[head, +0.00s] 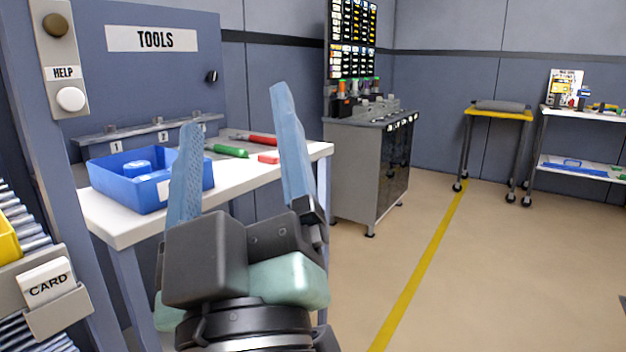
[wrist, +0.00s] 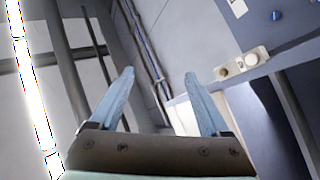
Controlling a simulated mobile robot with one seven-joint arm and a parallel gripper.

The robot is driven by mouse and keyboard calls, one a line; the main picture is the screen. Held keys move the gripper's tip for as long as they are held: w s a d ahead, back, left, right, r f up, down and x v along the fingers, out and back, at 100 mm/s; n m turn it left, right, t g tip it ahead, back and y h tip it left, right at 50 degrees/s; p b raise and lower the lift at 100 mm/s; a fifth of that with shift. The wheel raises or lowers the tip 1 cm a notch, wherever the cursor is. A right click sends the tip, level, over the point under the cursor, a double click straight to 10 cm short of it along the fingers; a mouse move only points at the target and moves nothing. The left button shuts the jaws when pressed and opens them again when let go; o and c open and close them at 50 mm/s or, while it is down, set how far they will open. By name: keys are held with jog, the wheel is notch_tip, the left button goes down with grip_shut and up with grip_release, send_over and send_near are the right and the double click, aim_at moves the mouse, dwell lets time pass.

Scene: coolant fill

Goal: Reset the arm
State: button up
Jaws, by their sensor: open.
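My gripper (head: 236,150) is raised in front of the white workbench in the head view, with its two blue fingers spread apart and pointing up. Nothing is between the fingers. In the wrist view my gripper (wrist: 160,95) also shows open and empty, with wall, posts and ceiling light beyond it. The gripper hides part of the bench top and the floor behind it.
The white bench (head: 110,222) holds a blue bin (head: 125,196), a green tool (head: 228,151) and a red tool (head: 258,140). A grey cabinet (head: 350,172) stands behind. A yellow-topped cart (head: 497,115) and a white shelf (head: 588,116) are at right. The tan floor (head: 500,270) is open.

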jog(key=s+d+r+m+t+h+p, duration=0.3)
jog(key=d+r+m+h, duration=0.4)
jog(key=r, duration=0.4)
notch_tip(320, 180, up, 34)
jog(key=a+y+p, duration=0.1)
jog(key=p, duration=3.3)
jog(key=shift+a+f+m+y, duration=0.2)
jog(key=shift+f+m+y, duration=0.05)
jog(key=shift+m+y, duration=0.15)
